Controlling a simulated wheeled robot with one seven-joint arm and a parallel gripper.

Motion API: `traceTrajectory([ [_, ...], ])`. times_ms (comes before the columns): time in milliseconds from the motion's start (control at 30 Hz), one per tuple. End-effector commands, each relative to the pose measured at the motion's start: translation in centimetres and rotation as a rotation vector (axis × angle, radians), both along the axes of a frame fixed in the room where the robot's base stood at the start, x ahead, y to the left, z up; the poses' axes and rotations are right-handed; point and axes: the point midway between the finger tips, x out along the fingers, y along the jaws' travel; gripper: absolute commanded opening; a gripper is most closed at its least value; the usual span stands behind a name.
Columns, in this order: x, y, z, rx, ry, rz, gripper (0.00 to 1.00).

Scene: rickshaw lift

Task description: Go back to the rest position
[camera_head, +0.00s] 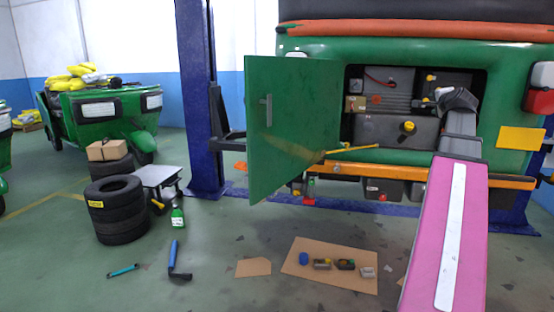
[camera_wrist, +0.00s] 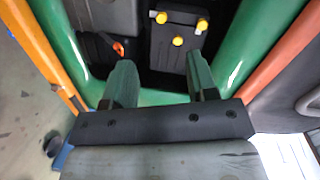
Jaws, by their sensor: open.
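My gripper (camera_head: 437,101) is at the right side of the open rear compartment (camera_head: 395,132) of the green rickshaw (camera_head: 318,46). In the wrist view its two green fingers (camera_wrist: 161,75) are spread apart with nothing between them. Beyond them are a dark box with several yellow caps (camera_wrist: 176,32) and an orange-red part (camera_wrist: 118,48) inside the compartment. My pink arm runs up from the bottom right of the head view and hides part of the rickshaw's rear.
The green compartment door (camera_head: 290,125) stands open at left. A blue lift post (camera_head: 196,90) is behind it. Cardboard with small parts (camera_head: 315,277) lies on the floor. Stacked tyres (camera_head: 117,222), a green bottle (camera_head: 177,217) and tools (camera_head: 177,262) are further left.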

Motion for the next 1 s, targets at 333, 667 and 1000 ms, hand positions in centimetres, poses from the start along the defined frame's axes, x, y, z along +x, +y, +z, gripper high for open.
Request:
traceTrajectory([
  [333,2.8,7.1,-12.6,-0.108,0.244,0.139,0.53],
  [667,2.6,17.3,-28.6,-0.286,0.563,0.372,0.53],
  [1000,-2.2,27.2,-42.9,-0.484,0.866,0.656,0.53],
])
